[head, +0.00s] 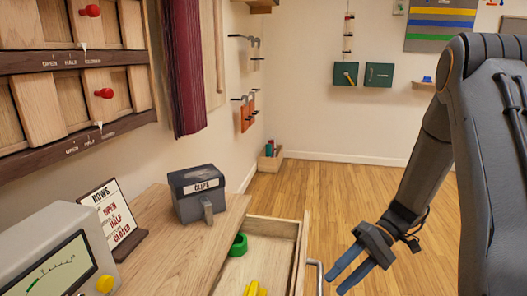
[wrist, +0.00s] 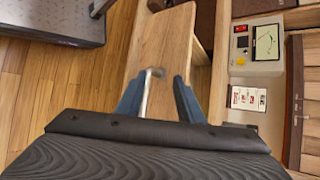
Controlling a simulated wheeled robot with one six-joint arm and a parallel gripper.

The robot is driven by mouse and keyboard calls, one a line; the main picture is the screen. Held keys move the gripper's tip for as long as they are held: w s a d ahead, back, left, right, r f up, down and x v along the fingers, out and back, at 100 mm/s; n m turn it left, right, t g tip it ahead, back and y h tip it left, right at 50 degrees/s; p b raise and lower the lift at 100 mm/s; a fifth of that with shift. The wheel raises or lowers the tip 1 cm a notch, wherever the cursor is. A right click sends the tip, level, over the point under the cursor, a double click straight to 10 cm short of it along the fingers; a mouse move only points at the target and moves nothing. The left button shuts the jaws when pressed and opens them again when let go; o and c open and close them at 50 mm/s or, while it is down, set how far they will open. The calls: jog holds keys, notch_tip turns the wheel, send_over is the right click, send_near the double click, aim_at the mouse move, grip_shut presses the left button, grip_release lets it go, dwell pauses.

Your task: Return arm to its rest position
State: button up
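My gripper (head: 338,284) is at the lower right of the head view, at the end of my bent arm, with its blue fingers pointing down and left. In the wrist view its fingers (wrist: 158,88) are apart with a gap between them. The metal handle (wrist: 150,92) of the drawer shows in that gap and touches neither finger as far as I can see. In the head view the handle (head: 318,270) lies just left of the fingertips, apart from them. The wooden drawer (head: 272,228) stands open. My gripper holds nothing visible.
The drawer holds a green object (head: 238,245) and a yellow object (head: 255,288). A grey box (head: 190,205), a sign (head: 112,215) and a meter (head: 50,245) stand on the bench. The wooden floor (head: 330,190) beyond the drawer is clear.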

jog(key=s+a+r+t+h+p, duration=0.1)
jog(key=s+r+t+h+p, duration=0.3)
jog(key=s+r+h, duration=0.6)
notch_tip(320, 180, up, 3)
jog(key=shift+s+r+m+t+p, duration=0.15)
jog(key=shift+s+m+t+p, duration=0.15)
jog(key=shift+s+t, duration=0.3)
jog(key=shift+s, duration=0.1)
